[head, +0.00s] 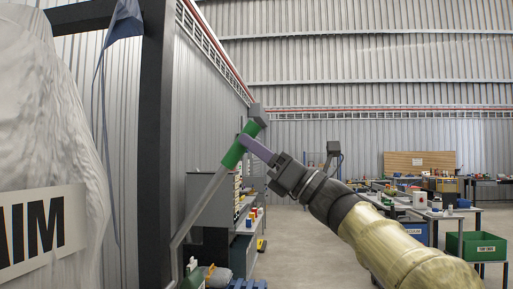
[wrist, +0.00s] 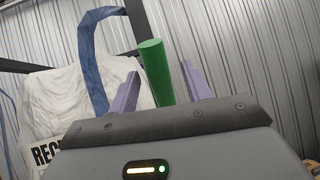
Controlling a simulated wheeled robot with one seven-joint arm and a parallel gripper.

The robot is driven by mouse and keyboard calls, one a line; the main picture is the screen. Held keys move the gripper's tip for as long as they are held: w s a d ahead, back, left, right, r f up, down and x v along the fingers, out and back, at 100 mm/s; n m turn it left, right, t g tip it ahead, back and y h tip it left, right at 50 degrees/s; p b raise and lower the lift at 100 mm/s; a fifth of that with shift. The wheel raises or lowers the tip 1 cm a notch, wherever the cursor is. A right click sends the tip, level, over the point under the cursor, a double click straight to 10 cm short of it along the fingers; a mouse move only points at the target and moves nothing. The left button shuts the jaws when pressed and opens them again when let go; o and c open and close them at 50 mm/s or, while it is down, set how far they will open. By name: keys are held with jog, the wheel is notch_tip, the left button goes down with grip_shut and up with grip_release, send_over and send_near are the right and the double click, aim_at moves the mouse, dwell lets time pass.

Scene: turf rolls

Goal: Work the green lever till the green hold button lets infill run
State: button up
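The green lever (head: 234,152) has a green grip on a pale grey bar, which slants up to the right beside a dark post. In the wrist view the green grip (wrist: 156,72) stands between my two purple fingers. My gripper (head: 256,147) is at the grip in the head view, one finger overlapping it. In the wrist view my gripper (wrist: 160,68) is open around the grip, with a narrow gap on each side. Contact cannot be told for sure. I cannot make out a green hold button or any infill in either view.
A dark post (head: 155,140) and a large white bag (head: 45,130) with lettering stand at left. A grey block (head: 258,114) sits just above the grip. Benches with tools (head: 425,212) and a green bin (head: 478,246) are at right. Open floor lies between.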

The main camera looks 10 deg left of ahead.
jog(key=shift+a, duration=0.15)
jog(key=shift+s, duration=0.1)
jog(key=b+v, duration=0.5)
jog(key=v, duration=1.2)
jog(key=shift+d+f, duration=0.1)
jog(key=shift+d, duration=0.15)
